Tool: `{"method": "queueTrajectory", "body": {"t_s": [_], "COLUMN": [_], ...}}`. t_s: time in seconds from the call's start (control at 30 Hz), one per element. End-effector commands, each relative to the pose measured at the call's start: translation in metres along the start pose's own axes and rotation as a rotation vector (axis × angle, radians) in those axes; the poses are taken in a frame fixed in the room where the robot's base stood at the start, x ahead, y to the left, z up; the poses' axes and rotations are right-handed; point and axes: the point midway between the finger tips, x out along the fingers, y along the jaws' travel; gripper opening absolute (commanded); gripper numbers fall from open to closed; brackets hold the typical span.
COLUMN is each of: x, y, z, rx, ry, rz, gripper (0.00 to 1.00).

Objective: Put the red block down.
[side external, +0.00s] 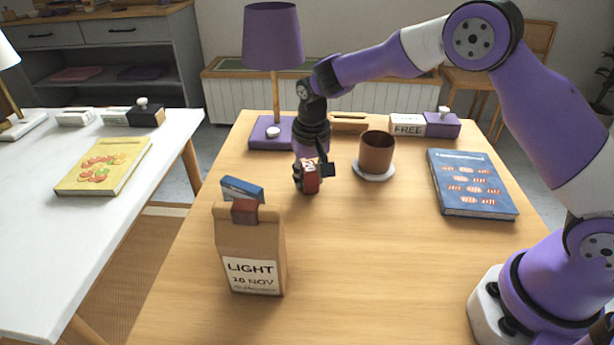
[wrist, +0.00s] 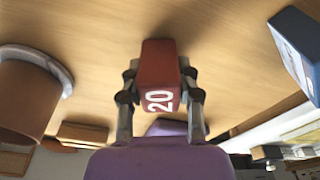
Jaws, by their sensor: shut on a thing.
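The red block (side external: 311,178) has white markings and is held in my gripper (side external: 313,172) over the wooden table. In the wrist view the red block (wrist: 159,75) shows a white "20" on its face. The two fingers of my gripper (wrist: 160,88) press on its left and right sides. In the side view a dark finger covers part of the block. I cannot tell whether the block touches the table top.
A brown cup (side external: 376,152) on a pale saucer stands right of my gripper. A purple lamp (side external: 272,35) is behind. A paper bag (side external: 250,255) and a blue box (side external: 242,188) stand front left. A blue book (side external: 471,184) lies right. The middle front is clear.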

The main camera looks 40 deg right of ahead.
Motion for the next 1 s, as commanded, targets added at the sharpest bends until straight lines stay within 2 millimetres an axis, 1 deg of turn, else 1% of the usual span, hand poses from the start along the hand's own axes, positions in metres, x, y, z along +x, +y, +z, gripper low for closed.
{"method": "queueTrajectory", "body": {"t_s": [0.3,0.33,0.37,0.4,0.7,0.8,0.87,0.97,1.0], "x": [0.003,0.003,0.003,0.003,0.002,0.0,-0.006,-0.023,-0.032], "y": [0.0,0.0,0.0,0.0,0.0,0.0,-0.001,-0.001,-0.001], "z": [0.0,0.0,0.0,0.0,0.0,0.0,-0.001,-0.001,-0.001], "rx": [0.0,0.0,0.0,0.0,0.0,0.0,0.0,0.0,0.0], "ry": [0.001,0.001,0.002,0.001,0.001,0.002,0.003,0.006,0.006], "rz": [0.0,0.0,-0.001,-0.001,0.0,-0.001,-0.002,-0.003,-0.003], "gripper": [0.0,0.43,0.58,0.67,0.67,0.67,0.67,0.67,0.67]}}
